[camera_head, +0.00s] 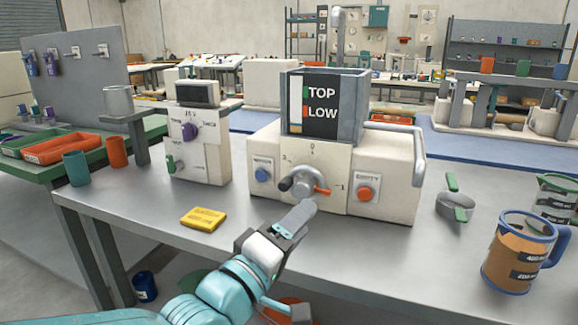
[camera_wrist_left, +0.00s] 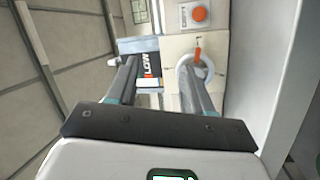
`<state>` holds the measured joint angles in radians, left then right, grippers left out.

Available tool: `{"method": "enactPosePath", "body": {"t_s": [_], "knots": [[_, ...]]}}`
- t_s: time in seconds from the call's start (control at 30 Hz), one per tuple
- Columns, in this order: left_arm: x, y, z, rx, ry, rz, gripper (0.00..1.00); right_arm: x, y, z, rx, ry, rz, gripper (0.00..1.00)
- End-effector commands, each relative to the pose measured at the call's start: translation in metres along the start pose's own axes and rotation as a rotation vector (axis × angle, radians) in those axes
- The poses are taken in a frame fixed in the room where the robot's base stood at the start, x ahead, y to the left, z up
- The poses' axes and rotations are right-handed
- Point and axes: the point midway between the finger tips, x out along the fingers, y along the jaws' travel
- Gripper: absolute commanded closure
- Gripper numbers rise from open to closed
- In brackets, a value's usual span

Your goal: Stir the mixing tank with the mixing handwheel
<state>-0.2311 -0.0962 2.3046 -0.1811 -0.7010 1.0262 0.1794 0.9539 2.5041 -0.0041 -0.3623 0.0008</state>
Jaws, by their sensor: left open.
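The mixing tank (camera_head: 352,110) is a grey open-topped box with a TOP and LOW level panel, on top of the cream machine (camera_head: 395,165). The mixing handwheel (camera_head: 302,182) is a small grey wheel on the machine's front, with a dark grip at its left and an orange pointer (camera_head: 322,190) at its right. My left gripper (camera_head: 299,214) is open just in front of and below the wheel. In the left wrist view, the left gripper (camera_wrist_left: 156,75) has its right finger overlapping the wheel (camera_wrist_left: 184,70); contact cannot be told. My right gripper is not in view.
A blue button (camera_head: 262,174) and an orange button (camera_head: 365,193) flank the wheel. A yellow block (camera_head: 203,218) lies at the left. A cream scale-like unit (camera_head: 195,150) stands behind it.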

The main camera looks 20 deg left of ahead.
Motion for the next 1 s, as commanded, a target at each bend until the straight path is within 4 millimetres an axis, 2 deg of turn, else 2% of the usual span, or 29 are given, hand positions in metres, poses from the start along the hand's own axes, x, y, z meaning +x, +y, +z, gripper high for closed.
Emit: {"method": "enactPosePath", "body": {"t_s": [0.03, 0.17, 0.3, 0.43, 0.53, 0.6, 0.7, 0.87, 1.0], "knots": [[0.007, 0.016, -0.007, 0.014, -0.043, 0.015, 0.49, -0.022, -0.008, 0.000, -0.001, 0.001, 0.000, 0.57], [0.014, 0.024, -0.022, 0.069, -0.181, 0.003, 0.49, -0.064, -0.024, 0.001, -0.002, 0.000, 0.000, 0.57], [0.006, 0.005, -0.063, 0.157, -0.293, -0.118, 0.49, -0.120, -0.044, 0.003, -0.004, -0.001, 0.000, 0.57], [-0.011, -0.019, -0.106, 0.201, -0.288, -0.229, 0.49, -0.151, -0.056, 0.004, -0.005, -0.002, 0.000, 0.57], [-0.021, -0.032, -0.131, 0.182, -0.244, -0.287, 0.49, -0.163, -0.060, 0.004, -0.005, -0.003, 0.000, 0.57], [-0.026, -0.037, -0.140, 0.175, -0.227, -0.308, 0.49, -0.166, -0.061, 0.004, -0.005, -0.004, 0.000, 0.57], [-0.025, -0.043, -0.143, 0.174, -0.218, -0.316, 0.49, -0.164, -0.060, 0.004, -0.005, -0.004, 0.000, 0.57], [-0.003, -0.053, -0.136, 0.173, -0.220, -0.313, 0.49, -0.156, -0.057, 0.004, -0.005, -0.004, 0.000, 0.57], [0.028, -0.064, -0.129, 0.174, -0.220, -0.312, 0.49, -0.150, -0.055, 0.004, -0.004, -0.004, 0.000, 0.57]]}}
